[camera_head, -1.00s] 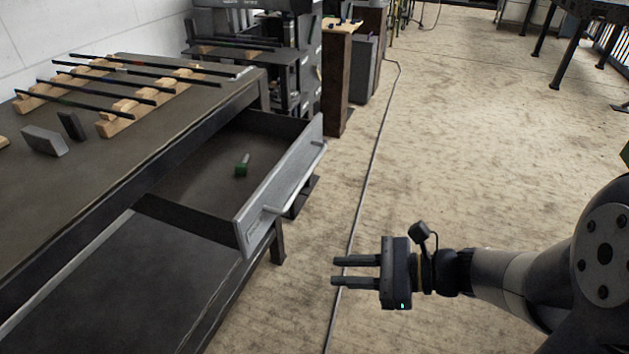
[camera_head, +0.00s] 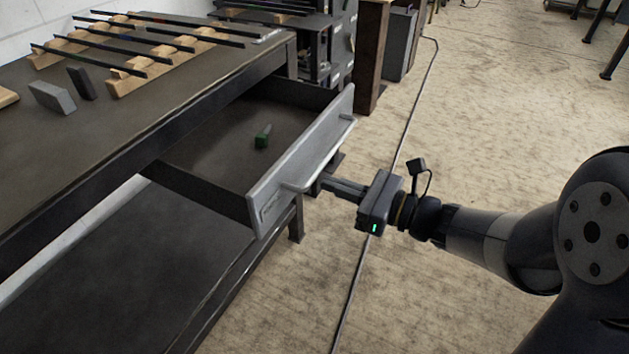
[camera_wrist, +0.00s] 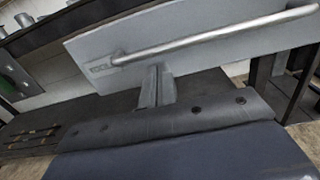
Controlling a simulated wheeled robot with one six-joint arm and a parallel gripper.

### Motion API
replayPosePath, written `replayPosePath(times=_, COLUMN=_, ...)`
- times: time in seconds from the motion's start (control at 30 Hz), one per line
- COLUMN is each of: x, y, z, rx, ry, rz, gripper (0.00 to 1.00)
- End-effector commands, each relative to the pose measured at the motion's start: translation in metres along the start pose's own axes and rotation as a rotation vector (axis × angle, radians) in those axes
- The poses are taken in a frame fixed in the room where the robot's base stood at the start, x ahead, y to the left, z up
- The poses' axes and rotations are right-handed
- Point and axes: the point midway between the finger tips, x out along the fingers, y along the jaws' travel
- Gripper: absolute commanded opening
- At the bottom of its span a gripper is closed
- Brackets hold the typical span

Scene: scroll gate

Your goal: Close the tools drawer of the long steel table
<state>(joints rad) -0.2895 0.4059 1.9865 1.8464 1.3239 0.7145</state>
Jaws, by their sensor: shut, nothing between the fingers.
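The tools drawer (camera_head: 262,200) of the long steel table (camera_head: 150,110) stands pulled out, its grey front facing my arm. A small green-ended object (camera_head: 263,137) lies inside it. My gripper (camera_head: 325,184) is shut and empty, with its fingers pointing at the drawer front, close to the bar handle. I cannot tell whether the fingertips touch the front.
Wooden racks with dark rods (camera_head: 140,75) and grey blocks (camera_head: 52,98) sit on the tabletop. A lower shelf (camera_head: 130,260) lies under the drawer. A cable (camera_head: 372,240) runs along the floor. The floor to the right is mostly clear.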

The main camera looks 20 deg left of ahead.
Motion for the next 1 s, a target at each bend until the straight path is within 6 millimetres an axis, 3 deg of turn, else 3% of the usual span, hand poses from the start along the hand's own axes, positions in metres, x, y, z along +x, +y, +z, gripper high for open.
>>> replayPosePath(times=0.1, x=0.020, y=0.001, z=-0.003, rx=-0.001, ry=0.000, rz=0.004, gripper=0.00)
replayPosePath(times=0.3, x=0.041, y=0.001, z=-0.001, rx=-0.001, ry=0.000, rz=0.003, gripper=0.00)
replayPosePath(times=0.83, x=0.048, y=0.000, z=0.000, rx=0.001, ry=0.001, rz=0.000, gripper=0.00)
replayPosePath(times=1.0, x=0.060, y=0.001, z=0.000, rx=0.000, ry=0.001, rz=0.003, gripper=0.00)
